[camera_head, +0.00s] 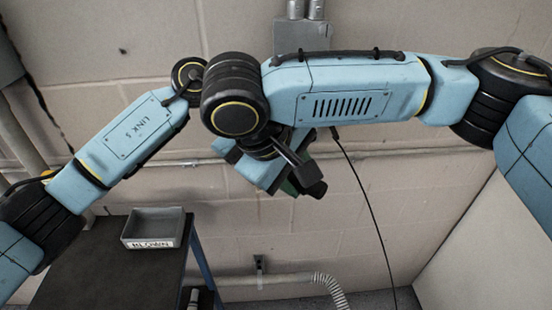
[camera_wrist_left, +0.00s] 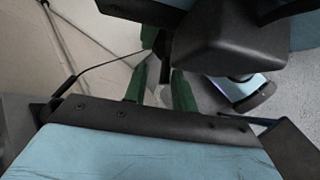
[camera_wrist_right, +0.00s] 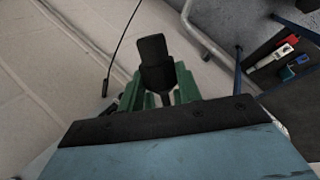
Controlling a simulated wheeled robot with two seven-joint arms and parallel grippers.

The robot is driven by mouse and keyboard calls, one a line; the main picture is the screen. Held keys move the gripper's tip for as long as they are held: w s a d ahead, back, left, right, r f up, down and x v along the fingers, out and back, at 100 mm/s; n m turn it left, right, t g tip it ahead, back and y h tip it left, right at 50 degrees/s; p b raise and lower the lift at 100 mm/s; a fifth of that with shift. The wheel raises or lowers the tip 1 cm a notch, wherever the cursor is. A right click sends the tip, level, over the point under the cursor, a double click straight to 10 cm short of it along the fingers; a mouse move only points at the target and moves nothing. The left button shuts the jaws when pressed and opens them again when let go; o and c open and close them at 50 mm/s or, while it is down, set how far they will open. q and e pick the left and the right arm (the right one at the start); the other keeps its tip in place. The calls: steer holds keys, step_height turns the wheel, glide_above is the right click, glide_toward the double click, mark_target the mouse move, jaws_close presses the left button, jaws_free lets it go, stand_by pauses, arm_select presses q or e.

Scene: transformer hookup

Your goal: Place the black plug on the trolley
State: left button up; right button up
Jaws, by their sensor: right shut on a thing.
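The black plug (camera_wrist_right: 153,52) stands between the green fingers of my right gripper (camera_wrist_right: 158,84) in the right wrist view. My right gripper is shut on it, in the air in front of the wall. In the left wrist view the green fingers of my left gripper (camera_wrist_left: 158,84) are apart, with a gap between them. Dark parts crowd close beyond them, and I cannot tell whether they touch. In the head view the two wrists overlap, and my left gripper is largely hidden. The dark-topped trolley (camera_head: 95,265) stands at the lower left, below both grippers.
A grey labelled tray (camera_head: 153,228) stands at the trolley's back right; the dark top in front of it looks bare. Red and blue connectors (camera_wrist_right: 285,50) show in the right wrist view. A thin black cable (camera_head: 365,195) hangs before the wall. A pipe (camera_head: 265,282) runs low along it.

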arm_select(q)
jaws_close()
arm_select(e)
steer(key=o, duration=1.2)
